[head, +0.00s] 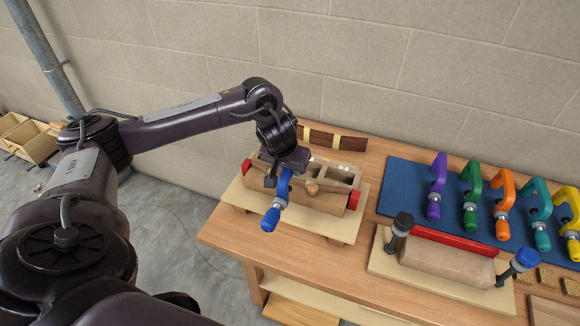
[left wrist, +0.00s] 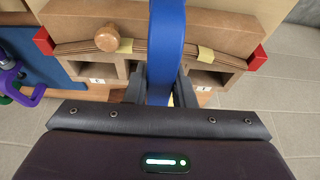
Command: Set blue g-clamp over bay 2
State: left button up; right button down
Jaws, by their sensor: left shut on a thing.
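My left gripper (head: 285,168) is shut on the blue g-clamp (head: 272,216) at the wooden bending form (head: 325,198). The clamp's blue screw end points down and toward the front in the head view. In the left wrist view, the blue clamp frame (left wrist: 166,45) stands upright between the gripper fingers (left wrist: 160,90), crossing the thin wood strips (left wrist: 75,48). Openings in the form show on both sides of it, with small white labels below; I cannot read them surely. Whether the clamp touches the form is unclear. My right gripper is not in view.
A round wooden knob (head: 312,187) sticks out of the form's front, right of the clamp. Red blocks (head: 353,200) sit at the form's ends. Purple (head: 437,185), green, orange and teal clamps lie on a blue mat (head: 400,175). A second fixture (head: 445,262) stands front right.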

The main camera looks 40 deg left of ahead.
pick_arm(q)
jog(key=shift+f, duration=0.2)
jog(key=shift+f+b, duration=0.55)
jog(key=shift+f, duration=1.05)
jog(key=shift+f+p, duration=0.25)
jog(key=shift+p, duration=0.05)
dwell(0.6)
jog(key=o, duration=1)
jog(key=shift+s, duration=0.1)
jog(key=v, duration=0.7)
jog(key=shift+s+d+r, duration=0.1)
jog(key=shift+s+r, duration=0.05)
jog(key=shift+r, duration=0.2)
